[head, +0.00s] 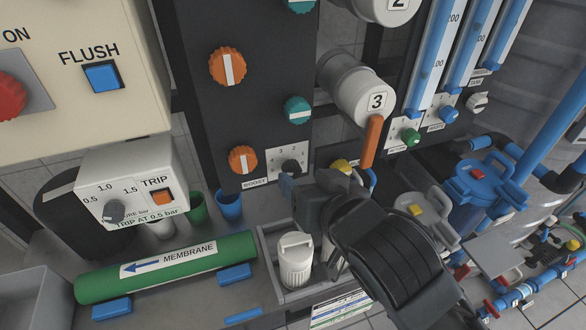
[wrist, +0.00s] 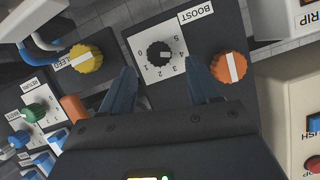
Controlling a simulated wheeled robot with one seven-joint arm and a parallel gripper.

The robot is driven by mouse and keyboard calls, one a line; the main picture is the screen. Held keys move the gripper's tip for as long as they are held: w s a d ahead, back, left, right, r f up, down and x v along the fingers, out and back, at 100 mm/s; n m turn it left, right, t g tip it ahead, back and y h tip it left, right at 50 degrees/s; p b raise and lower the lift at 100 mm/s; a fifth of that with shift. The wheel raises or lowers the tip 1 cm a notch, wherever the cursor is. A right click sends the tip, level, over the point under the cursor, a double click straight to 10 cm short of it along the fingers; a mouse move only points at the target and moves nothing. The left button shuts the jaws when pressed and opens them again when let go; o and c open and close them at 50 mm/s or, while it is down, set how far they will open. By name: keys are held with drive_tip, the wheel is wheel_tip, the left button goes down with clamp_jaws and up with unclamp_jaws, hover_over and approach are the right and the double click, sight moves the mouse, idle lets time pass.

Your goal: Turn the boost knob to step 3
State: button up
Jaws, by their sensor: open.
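The boost knob is a small black ribbed knob with a light pointer mark, on a white dial plate with figures, and in the wrist view (wrist: 159,54) it lies between and beyond my fingertips. The wrist view is turned over, so the BOOST label (wrist: 195,14) reads upside down. I cannot tell surely which figure the pointer marks. In the head view the boost knob (head: 291,167) is partly covered by my gripper. My gripper (wrist: 160,78) is open and empty, one blue-grey finger on each side of the knob. No contact is visible.
An orange knob (wrist: 229,67) lies close right of the fingers in the wrist view, and a yellow bleed knob (wrist: 86,57) to the left. An orange lever handle (head: 371,141) hangs near my gripper. A grey tray with a white canister (head: 295,262) stands below.

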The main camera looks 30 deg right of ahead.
sight(294, 172)
drive_tip(key=shift+x, duration=2.3)
drive_tip(key=c, duration=1)
